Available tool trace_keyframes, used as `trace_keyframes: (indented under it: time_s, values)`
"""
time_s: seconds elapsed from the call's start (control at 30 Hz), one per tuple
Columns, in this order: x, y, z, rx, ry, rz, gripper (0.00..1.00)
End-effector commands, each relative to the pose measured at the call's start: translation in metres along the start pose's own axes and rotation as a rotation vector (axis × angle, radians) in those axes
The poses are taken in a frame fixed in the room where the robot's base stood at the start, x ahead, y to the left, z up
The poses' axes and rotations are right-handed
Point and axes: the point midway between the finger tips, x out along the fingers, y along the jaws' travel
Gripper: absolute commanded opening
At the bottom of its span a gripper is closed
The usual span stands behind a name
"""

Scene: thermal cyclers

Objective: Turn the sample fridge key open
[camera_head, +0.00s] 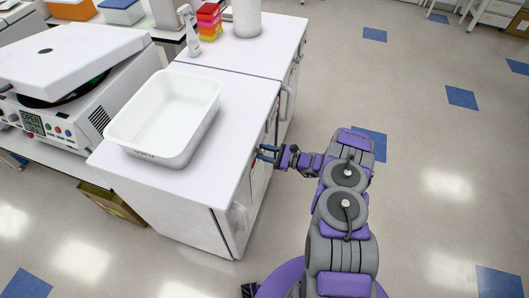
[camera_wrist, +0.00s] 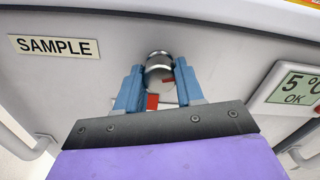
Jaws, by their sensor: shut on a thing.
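The sample fridge (camera_head: 235,195) is the white cabinet under the counter, with its front facing right. In the wrist view its door panel carries a "SAMPLE" label (camera_wrist: 53,46). A round metal key lock (camera_wrist: 159,61) sits in the panel. My gripper (camera_wrist: 160,82) has its two blue fingers around the key at the lock, shut on it. A small red part shows between the fingers. The key itself is mostly hidden, so its turn angle is hard to tell. In the head view my gripper (camera_head: 267,153) meets the fridge front near its top edge.
A display reading 5 °C OK (camera_wrist: 297,88) is right of the lock. Door handles show at left (camera_wrist: 30,145) and right (camera_wrist: 302,155). A white tub (camera_head: 165,115) stands on the counter, with a centrifuge (camera_head: 75,115) at left. The floor at right is clear.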

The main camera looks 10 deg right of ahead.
Motion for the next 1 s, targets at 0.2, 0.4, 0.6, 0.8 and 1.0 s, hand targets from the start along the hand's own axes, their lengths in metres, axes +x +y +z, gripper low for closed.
trace_keyframes:
  time_s: [0.2, 0.4, 0.6, 0.8, 1.0]
  values:
    - [-0.0001, 0.0013, -0.0020, -0.204, 0.000, -0.001, 0.07]
    - [-0.0003, 0.0021, -0.0035, -0.394, 0.001, 0.000, 0.07]
    - [0.0002, 0.0017, -0.0034, -0.586, 0.001, 0.001, 0.07]
    - [0.0004, 0.0021, -0.0032, -0.773, 0.003, 0.003, 0.07]
    - [0.0000, 0.0026, -0.0036, -0.954, 0.004, 0.005, 0.07]
